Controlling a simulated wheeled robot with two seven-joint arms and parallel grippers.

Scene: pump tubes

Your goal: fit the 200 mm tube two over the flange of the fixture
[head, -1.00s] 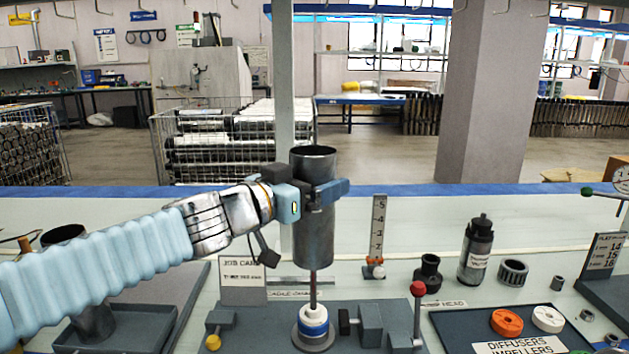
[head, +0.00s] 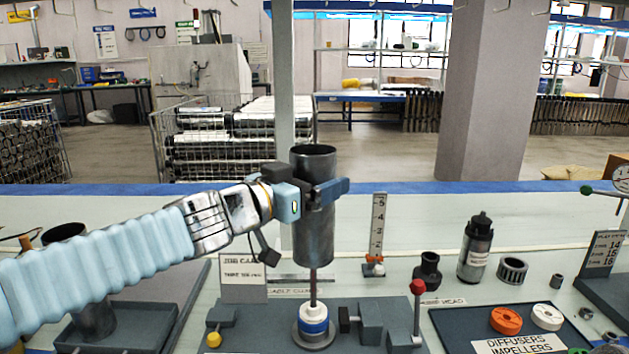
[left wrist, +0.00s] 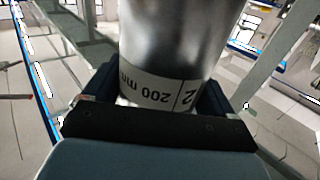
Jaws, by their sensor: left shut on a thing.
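The grey metal tube (head: 315,228) stands upright in the head view. In the left wrist view its label (left wrist: 160,92) reads 200 mm and 2. My left gripper (head: 328,192) is shut around the tube's upper part. The tube's lower end is above the fixture's flange (head: 313,321), a white and blue stepped piece on a round grey base. A thin dark rod (head: 313,288) rises from the flange to the tube's open bottom; its top is hidden, apparently inside the tube. A clear gap shows between tube and flange. My right gripper is not in view.
A clamp block (head: 370,320) and a red-knobbed lever (head: 417,300) stand right of the flange. A number scale (head: 377,235) stands behind. A yellow knob (head: 213,339) is at left. A dark bottle (head: 476,247) and a parts tray (head: 460,325) are farther right.

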